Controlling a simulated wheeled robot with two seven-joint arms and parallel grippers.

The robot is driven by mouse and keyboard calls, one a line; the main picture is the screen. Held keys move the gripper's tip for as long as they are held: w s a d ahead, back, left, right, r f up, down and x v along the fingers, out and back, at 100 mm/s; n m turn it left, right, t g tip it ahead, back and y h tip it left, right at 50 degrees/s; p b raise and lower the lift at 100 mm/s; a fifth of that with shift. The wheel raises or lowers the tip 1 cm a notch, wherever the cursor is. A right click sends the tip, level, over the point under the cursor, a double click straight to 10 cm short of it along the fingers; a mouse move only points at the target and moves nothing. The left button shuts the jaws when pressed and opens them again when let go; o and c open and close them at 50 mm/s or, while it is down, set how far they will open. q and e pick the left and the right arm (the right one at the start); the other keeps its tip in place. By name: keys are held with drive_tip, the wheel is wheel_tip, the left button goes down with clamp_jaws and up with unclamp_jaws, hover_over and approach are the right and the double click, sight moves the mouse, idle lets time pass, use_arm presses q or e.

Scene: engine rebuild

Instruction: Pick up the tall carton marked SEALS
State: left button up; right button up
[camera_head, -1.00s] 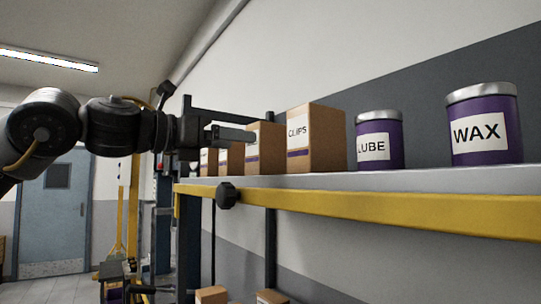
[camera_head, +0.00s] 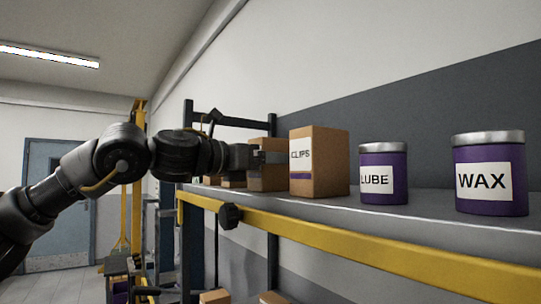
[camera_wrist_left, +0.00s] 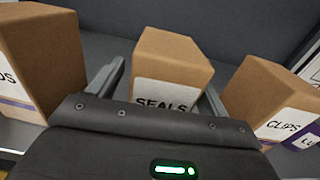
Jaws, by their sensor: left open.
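The tall brown SEALS carton (camera_wrist_left: 175,62) stands upright on the shelf in the middle of the left wrist view, with its white label facing my gripper. In the head view it appears to be the carton (camera_head: 266,180) just left of the CLIPS carton, partly hidden by my gripper. My left gripper (camera_wrist_left: 165,80) is open, with one finger on each side of the SEALS carton. In the head view the left gripper (camera_head: 262,154) is at the upper part of that carton. I cannot tell whether the fingers touch it. My right gripper is in neither view.
The CLIPS carton (camera_head: 320,162) stands close on the right, and another carton (camera_wrist_left: 45,55) close on the left. A LUBE can (camera_head: 383,174) and a WAX can (camera_head: 490,174) are farther right. The shelf's yellow front rail (camera_head: 360,257) runs below. A wall is behind.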

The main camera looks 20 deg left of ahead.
use_arm(q)
drive_tip(key=shift+w+d, duration=0.4)
drive_tip(key=shift+w, duration=0.1)
drive_tip(key=shift+s, duration=0.15)
drive_tip(key=shift+a, duration=0.1)
drive_tip(key=shift+c, duration=1.1)
drive_tip(key=c, duration=1)
drive_tip(key=shift+r, duration=0.1)
